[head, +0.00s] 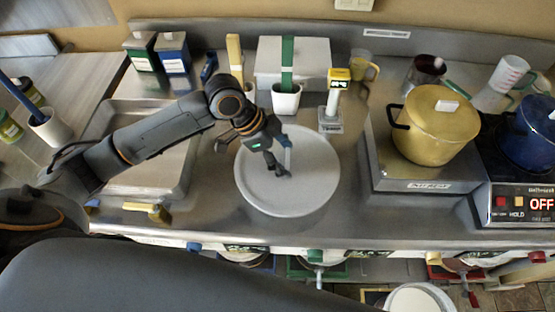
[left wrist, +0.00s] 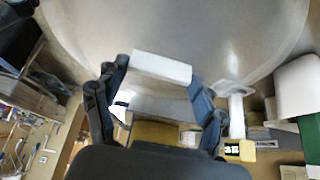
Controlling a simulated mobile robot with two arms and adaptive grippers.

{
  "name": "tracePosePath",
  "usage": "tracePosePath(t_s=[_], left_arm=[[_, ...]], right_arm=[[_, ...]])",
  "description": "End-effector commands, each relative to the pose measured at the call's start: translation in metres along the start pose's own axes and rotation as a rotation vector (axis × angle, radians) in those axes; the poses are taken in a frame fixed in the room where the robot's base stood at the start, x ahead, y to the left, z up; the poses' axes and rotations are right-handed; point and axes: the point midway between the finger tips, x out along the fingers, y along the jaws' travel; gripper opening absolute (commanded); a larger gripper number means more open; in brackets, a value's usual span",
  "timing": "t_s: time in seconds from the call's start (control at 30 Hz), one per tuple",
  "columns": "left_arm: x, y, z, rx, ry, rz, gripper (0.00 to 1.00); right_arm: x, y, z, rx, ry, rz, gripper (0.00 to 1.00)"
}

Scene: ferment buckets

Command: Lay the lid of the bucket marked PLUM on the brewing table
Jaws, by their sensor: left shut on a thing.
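A large round grey-white lid (head: 312,172) is under my left gripper (head: 280,165), over the middle of the steel brewing table (head: 215,218). In the left wrist view the lid (left wrist: 200,30) fills the top of the picture, and my left gripper (left wrist: 160,82) is shut on its white block-shaped handle (left wrist: 162,66). The lid looks roughly level. I cannot tell whether it touches the table or hangs just above it. No PLUM marking is readable. My right gripper is not in view.
A steel tray (head: 187,180) lies left of the lid. A white-green cup (head: 286,98) and a yellow-topped meter (head: 332,112) stand behind it. A yellow pot (head: 432,130) on a plate is at right. A round white container (head: 420,298) is below the front edge.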

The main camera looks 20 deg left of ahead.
Motion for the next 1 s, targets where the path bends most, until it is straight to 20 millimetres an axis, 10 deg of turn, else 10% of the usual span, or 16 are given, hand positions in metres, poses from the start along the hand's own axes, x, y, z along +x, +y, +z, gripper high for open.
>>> tracePosePath(t_s=[0.87, 0.9, 1.0], left_arm=[[0.04, -0.01, 0.041, 0.001, 0.0, -0.001, 0.34], [0.041, -0.01, 0.041, 0.001, 0.0, -0.001, 0.74], [0.04, -0.01, 0.041, 0.001, 0.0, -0.001, 0.93]], right_arm=[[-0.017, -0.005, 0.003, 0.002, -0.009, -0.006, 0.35], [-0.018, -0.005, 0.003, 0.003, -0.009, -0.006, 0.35], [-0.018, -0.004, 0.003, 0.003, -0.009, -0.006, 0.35]])
